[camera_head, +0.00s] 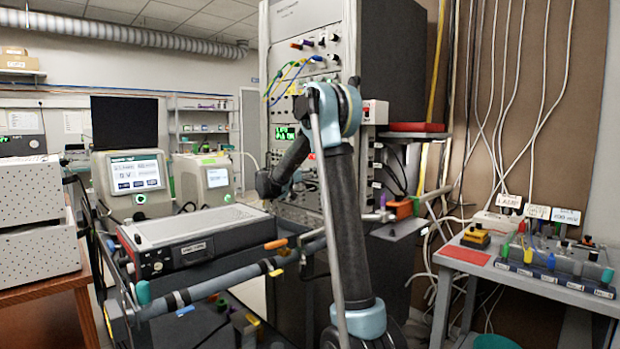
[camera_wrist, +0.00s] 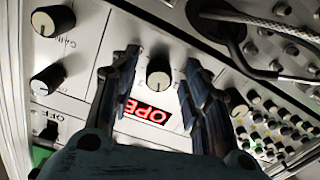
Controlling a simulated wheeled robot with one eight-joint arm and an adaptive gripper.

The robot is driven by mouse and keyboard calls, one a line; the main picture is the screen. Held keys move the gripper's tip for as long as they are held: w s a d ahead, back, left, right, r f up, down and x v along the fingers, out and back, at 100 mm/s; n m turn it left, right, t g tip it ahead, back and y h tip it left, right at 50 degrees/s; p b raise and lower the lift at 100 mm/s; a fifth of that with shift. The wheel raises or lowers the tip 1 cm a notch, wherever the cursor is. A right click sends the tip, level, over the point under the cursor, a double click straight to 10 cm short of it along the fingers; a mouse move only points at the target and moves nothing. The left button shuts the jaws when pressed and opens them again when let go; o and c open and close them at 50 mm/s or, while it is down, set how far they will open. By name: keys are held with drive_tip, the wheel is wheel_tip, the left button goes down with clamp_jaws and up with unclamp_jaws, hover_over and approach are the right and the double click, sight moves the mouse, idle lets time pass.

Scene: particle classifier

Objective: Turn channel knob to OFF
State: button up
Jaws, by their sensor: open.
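In the wrist view, a black round knob (camera_wrist: 159,72) with a pale mark sits on a light panel, between the two fingers of my gripper (camera_wrist: 163,62). The fingers are open on either side of it, with visible gaps; contact cannot be told.
In the wrist view, two more black knobs (camera_wrist: 53,20) (camera_wrist: 47,79) and a switch (camera_wrist: 47,131) near an "OFF" label are at left. Small connectors (camera_wrist: 262,122) and a grey cable (camera_wrist: 265,22) are at right. A cart (camera_head: 205,290) stands before the rack in the head view.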

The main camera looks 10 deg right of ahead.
clamp_jaws()
drive_tip(key=shift+n, duration=0.4)
drive_tip(key=n, duration=1.7)
drive_tip(key=shift+w+a, duration=0.1)
idle(0.3)
